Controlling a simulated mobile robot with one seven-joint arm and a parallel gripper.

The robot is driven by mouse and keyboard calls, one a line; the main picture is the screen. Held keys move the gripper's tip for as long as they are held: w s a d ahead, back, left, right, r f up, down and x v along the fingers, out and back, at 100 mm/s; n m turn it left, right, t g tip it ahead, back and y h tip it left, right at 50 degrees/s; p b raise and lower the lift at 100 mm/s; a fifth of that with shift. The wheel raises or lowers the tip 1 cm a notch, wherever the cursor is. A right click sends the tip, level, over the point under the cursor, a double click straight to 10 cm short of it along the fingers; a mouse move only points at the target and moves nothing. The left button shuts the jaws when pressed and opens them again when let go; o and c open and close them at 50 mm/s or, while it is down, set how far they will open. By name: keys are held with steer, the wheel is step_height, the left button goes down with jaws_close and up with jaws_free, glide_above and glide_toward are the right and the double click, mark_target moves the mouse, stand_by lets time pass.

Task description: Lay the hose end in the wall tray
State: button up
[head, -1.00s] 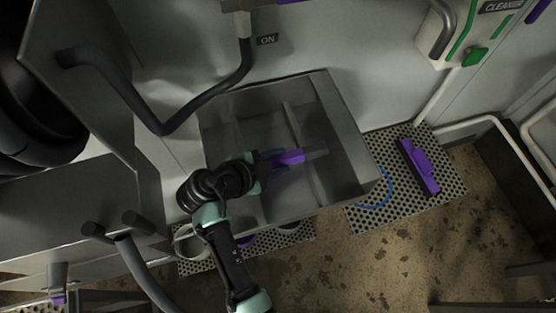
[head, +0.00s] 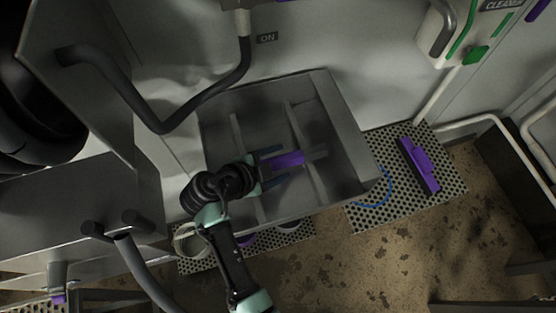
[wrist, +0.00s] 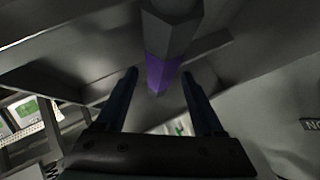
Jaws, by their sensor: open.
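The hose end (head: 288,159), a purple band with a dark grey tip, is inside the grey wall tray (head: 352,150). It lies across a thin divider in the head view; whether it touches the tray floor I cannot tell. In the wrist view the hose end (wrist: 158,70) shows just ahead, between the finger lines. My gripper (head: 284,163) is in the tray, with its two fingers spread apart on either side of the purple band. Gaps show between the fingers and the band. The wrist view also shows my gripper (wrist: 160,75) open.
A purple bar-shaped thing (head: 420,165) lies on a perforated mat (head: 380,215) at right. A blue loop (head: 384,190) shows by the tray's right corner. Brown floor is open in front.

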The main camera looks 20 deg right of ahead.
steer(key=shift+r, duration=0.25)
steer(key=b+v, duration=0.1)
steer(key=v, duration=0.6)
steer(key=w+a+r+n+t+y, duration=0.1)
steer(key=w+r+n+t+y, duration=0.2)
steer(key=r, duration=0.6)
steer(key=w+a+r+n+t, duration=0.2)
steer(key=w+r+n+t, duration=0.15)
steer(key=w+r, duration=0.4)
steer(key=w+a+r+n+t+y, duration=0.1)
steer(key=w+r+n+t+y, duration=0.2)
steer(key=r, duration=0.7)
steer(key=s+r+n+t, duration=0.35)
steer(key=r+t, duration=0.25)
steer(key=r, duration=0.9)
steer(key=s+r+n+t+y, duration=0.1)
steer(key=s+r+n+t, duration=0.2)
steer(key=s+r, duration=0.3)
steer(key=s+a+r+n+t+y, duration=0.1)
steer(key=s+r+n+t, duration=0.3)
steer(key=r, duration=0.8)
steer(key=s+y, duration=0.1)
steer(key=s, duration=0.1)
steer(key=shift+s, duration=0.25)
steer(key=shift+a, duration=0.2)
